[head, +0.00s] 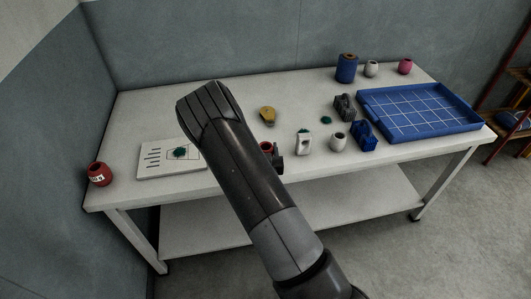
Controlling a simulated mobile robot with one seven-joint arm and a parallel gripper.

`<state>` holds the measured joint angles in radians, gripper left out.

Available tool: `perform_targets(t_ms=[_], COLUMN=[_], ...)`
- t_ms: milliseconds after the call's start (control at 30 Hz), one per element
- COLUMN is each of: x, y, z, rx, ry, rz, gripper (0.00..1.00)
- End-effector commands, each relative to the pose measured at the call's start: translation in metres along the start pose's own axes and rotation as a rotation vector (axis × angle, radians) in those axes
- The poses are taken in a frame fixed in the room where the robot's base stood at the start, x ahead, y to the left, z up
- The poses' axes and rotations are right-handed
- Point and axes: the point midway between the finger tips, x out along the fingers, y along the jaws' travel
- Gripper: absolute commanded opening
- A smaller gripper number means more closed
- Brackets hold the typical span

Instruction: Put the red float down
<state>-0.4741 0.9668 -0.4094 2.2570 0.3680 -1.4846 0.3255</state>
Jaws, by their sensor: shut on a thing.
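A red float (266,146) shows in part beside my arm, near the front edge of the white table. My own forearm hides the rest of it. My gripper (277,156) shows only as a small dark part next to that float, shut on it; its fingertips are mostly hidden. Whether the float touches the tabletop cannot be told. Another red, rounded thing with a white label (99,174) stands at the table's left front corner.
A white board with a green tangle (168,160) lies left of my arm. A yellow thing (267,114), a white block (303,142), a pale pot (338,141) and a blue thing (363,137) stand to the right. A blue tray (425,110) fills the right end. Free tabletop lies behind the board.

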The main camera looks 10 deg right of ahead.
Motion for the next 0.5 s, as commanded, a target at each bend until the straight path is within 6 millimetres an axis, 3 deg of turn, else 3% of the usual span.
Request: perform_targets(t_ms=[67,500], x=[0.000,0.000], y=[0.000,0.000], z=[0.000,-0.011], rx=[0.000,0.001], ry=[0.000,0.002], rz=[0.000,0.001], gripper=[0.27,0.27])
